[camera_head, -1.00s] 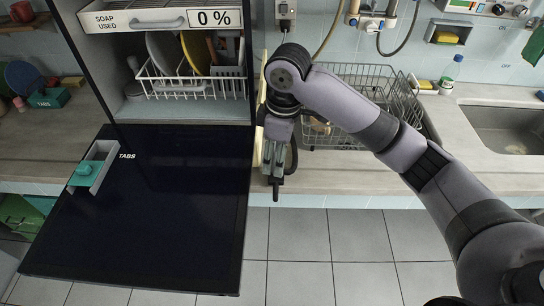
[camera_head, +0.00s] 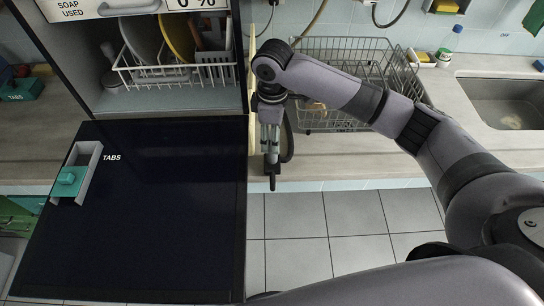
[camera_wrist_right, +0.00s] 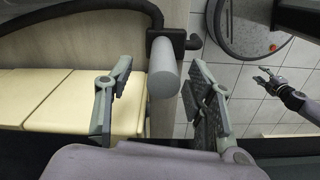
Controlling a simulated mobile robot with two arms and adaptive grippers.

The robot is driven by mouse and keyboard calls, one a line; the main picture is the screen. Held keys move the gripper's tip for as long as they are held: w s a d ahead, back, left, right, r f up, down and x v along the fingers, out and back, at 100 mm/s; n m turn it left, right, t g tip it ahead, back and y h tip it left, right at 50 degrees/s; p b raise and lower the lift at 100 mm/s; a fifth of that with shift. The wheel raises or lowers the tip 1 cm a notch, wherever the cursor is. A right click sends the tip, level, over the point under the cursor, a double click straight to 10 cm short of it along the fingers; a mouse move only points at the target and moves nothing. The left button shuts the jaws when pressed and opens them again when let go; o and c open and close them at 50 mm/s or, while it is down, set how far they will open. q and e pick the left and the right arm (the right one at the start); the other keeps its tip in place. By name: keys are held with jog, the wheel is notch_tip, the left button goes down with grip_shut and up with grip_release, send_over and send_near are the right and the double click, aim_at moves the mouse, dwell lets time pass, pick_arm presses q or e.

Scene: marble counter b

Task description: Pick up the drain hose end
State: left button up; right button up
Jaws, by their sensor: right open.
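The drain hose end (camera_wrist_right: 163,78) is a grey cylinder on a black elbow and hose in the right wrist view. My right gripper (camera_wrist_right: 160,100) is open, with a finger on each side of the cylinder and a visible gap to both. In the head view my right gripper (camera_head: 271,160) points down at the counter's front edge, beside the open dishwasher door. A black hose (camera_head: 288,143) curves just right of it; the grey end cannot be made out there. A dark gripper, apparently my left gripper (camera_wrist_right: 268,84), shows small at the right of the wrist view.
The open dishwasher door (camera_head: 165,220) lies left of my right gripper, with a tabs drawer (camera_head: 87,160) on it. A wire dish rack (camera_head: 350,60) stands behind my arm. Pale yellow pieces (camera_wrist_right: 80,105) lie beside the left finger. Tiled floor (camera_head: 330,215) is clear in front.

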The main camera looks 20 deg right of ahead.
aim_at(272, 161)
jog(key=shift+s+f, duration=0.1)
jog(key=shift+f, duration=0.1)
notch_tip(272, 161, down, 4)
jog(key=shift+s+f+p, duration=0.1)
jog(key=shift+p, duration=0.6)
pick_arm(q)
jog(key=shift+s+r, duration=0.4)
jog(key=shift+r, duration=0.35)
pick_arm(e)
jog(key=shift+f, duration=0.5)
jog(key=c, duration=0.6)
pick_arm(q)
jog(key=shift+w, duration=0.45)
pick_arm(e)
grip_shut()
